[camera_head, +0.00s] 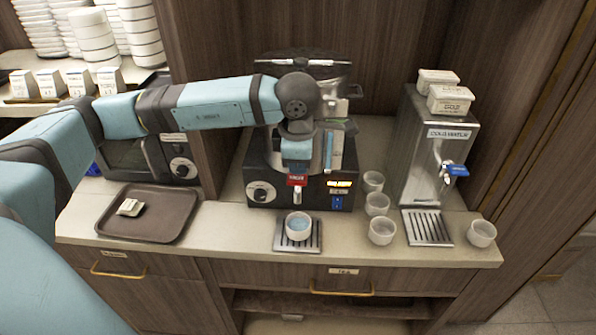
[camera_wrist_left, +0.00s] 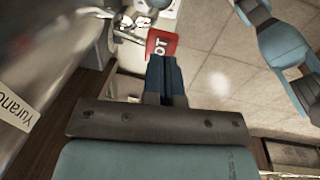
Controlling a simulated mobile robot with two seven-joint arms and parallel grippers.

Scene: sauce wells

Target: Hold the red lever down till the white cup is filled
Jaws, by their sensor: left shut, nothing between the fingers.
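The red lever (camera_head: 297,180) is on the front of the dark machine (camera_head: 262,178), above its spout. My left gripper (camera_head: 297,163) points down right at the lever, its fingers shut with nothing between them. In the left wrist view the shut fingers (camera_wrist_left: 165,72) end at the red lever plate (camera_wrist_left: 161,43), which is partly hidden. I cannot tell for sure whether they press it. The white cup (camera_head: 299,236) stands upright under the spout on a small drip tray (camera_head: 280,246). Bluish liquid shows inside it; its exact level is hard to tell. My right gripper is not in view.
Several empty-looking white cups (camera_head: 381,231) stand right of the machine. A cold water dispenser (camera_head: 413,150) with a blue lever (camera_head: 456,170) is further right. A brown tray (camera_head: 120,228) with a small white item (camera_head: 130,207) lies left. The counter front is mostly clear.

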